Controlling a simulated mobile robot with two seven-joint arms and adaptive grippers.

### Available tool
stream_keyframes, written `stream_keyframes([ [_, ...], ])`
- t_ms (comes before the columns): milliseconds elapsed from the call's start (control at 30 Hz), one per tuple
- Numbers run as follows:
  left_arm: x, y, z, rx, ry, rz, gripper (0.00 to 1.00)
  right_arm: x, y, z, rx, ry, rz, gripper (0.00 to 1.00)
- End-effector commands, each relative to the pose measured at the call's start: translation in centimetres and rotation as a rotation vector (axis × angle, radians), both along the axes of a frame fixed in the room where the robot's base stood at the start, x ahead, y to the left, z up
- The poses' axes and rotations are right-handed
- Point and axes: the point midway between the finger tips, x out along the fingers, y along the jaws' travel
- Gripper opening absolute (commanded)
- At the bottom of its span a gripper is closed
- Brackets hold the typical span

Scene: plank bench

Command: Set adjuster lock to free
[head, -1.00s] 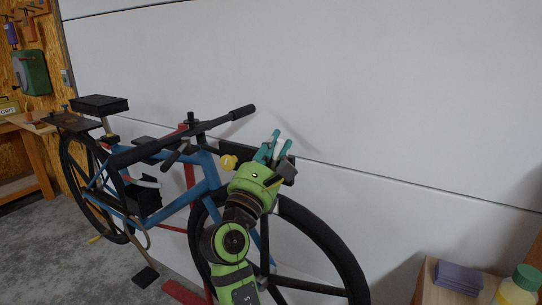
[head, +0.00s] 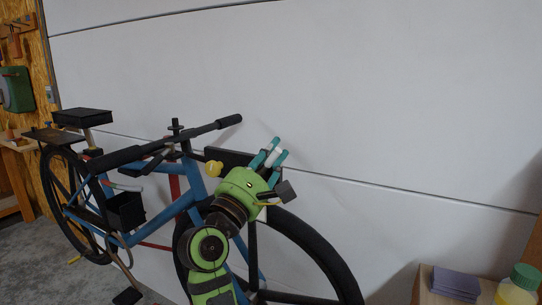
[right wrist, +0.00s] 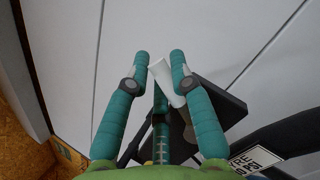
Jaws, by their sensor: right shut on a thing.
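A blue bicycle (head: 178,207) stands by the pale wall. My right gripper (head: 279,149) is in front of and above its front wheel, beyond the handlebar end. Its teal fingers are shut on a small white piece (head: 273,156), which also shows in the right wrist view (right wrist: 164,78), slightly tilted between the fingertips. I cannot tell whether this piece is the adjuster lock or what it is joined to. A yellow knob (head: 214,168) sits left of the gripper, near a dark box (head: 231,157). No lock marking is readable. My left gripper is out of view.
The front tyre (head: 335,258) lies below and right of my gripper. The handlebar (head: 218,125) is to its left. A wooden surface (head: 428,286) at lower right bears a purple block (head: 455,283) and a yellow bottle (head: 517,287). The wall (head: 400,100) above is bare.

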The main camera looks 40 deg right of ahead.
Motion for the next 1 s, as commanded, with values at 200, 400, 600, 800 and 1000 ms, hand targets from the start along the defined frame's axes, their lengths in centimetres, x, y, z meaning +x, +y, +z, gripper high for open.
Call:
stream_keyframes([
  [200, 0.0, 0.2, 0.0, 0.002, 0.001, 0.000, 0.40, 0.0, 0.0, 0.1, -0.001, -0.002, 0.003, 0.35],
  [400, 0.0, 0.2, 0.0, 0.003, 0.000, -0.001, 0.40, 0.0, 0.0, 0.1, -0.001, -0.001, 0.002, 0.35],
  [600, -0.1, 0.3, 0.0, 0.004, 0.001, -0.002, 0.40, 0.0, 0.0, 1.2, 0.000, -0.004, 0.001, 0.35],
  [800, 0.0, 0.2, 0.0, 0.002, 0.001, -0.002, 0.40, 0.0, 0.0, 5.1, 0.000, -0.008, 0.004, 0.35],
  [1000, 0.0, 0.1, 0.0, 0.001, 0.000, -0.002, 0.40, 0.0, -0.1, 8.4, 0.001, -0.005, 0.002, 0.35],
])
